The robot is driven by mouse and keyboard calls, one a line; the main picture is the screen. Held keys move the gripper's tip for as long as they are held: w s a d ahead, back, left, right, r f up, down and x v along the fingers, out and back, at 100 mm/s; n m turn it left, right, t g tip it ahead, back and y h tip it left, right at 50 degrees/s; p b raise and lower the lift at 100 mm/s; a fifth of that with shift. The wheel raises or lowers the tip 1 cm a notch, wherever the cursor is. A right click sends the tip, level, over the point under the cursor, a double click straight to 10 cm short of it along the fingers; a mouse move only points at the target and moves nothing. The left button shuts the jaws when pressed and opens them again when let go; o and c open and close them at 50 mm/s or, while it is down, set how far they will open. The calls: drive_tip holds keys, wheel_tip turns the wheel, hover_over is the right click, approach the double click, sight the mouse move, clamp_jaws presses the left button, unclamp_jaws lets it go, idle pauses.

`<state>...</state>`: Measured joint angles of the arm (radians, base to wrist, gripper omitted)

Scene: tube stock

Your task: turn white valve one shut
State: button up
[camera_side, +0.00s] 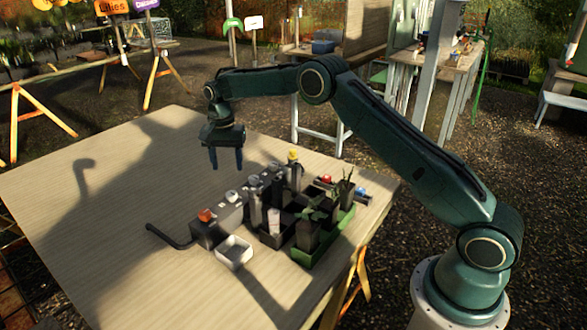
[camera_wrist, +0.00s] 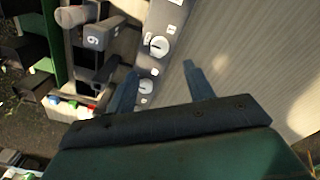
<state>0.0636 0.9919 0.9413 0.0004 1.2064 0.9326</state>
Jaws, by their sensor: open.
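A grey valve block (camera_side: 230,213) runs across the table, with white round valve knobs along its top. One white knob (camera_side: 231,196) is near its front end and another white knob (camera_side: 253,181) is farther back. In the wrist view, one white knob (camera_wrist: 158,46) lies ahead of the fingers and another white knob (camera_wrist: 146,87) lies near the left finger. Their small labels are too small to read, so I cannot tell which is valve one. My gripper (camera_side: 227,165) is open and empty, pointing down, above and apart from the block; its fingers also show in the wrist view (camera_wrist: 160,68).
An orange-red knob (camera_side: 206,215) sits on the block's front end, by a black hose (camera_side: 168,238). A white open box (camera_side: 233,262) stands in front. A green-sided tray (camera_side: 335,241) with dark pots and plants stands to the right. The table's left side is clear.

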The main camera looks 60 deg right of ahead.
wheel_tip(320, 180, up, 4)
drive_tip(key=shift+r, duration=0.1)
idle(0.5)
drive_tip(key=s+a+r+n+t, duration=0.3)
drive_tip(key=s+r+n, duration=0.2)
drive_tip(key=s+r, duration=1.4)
drive_tip(key=s+f+n+t, duration=0.1)
drive_tip(key=s+f+n, duration=0.1)
drive_tip(key=s, duration=1.1)
drive_tip(key=s+a+f+n+t, duration=0.1)
drive_tip(key=s+n, duration=0.3)
drive_tip(key=s, duration=0.8)
drive_tip(key=shift+s+f+t, duration=0.3)
drive_tip(key=shift+s+f, duration=0.05)
drive_tip(key=shift+f, duration=0.15)
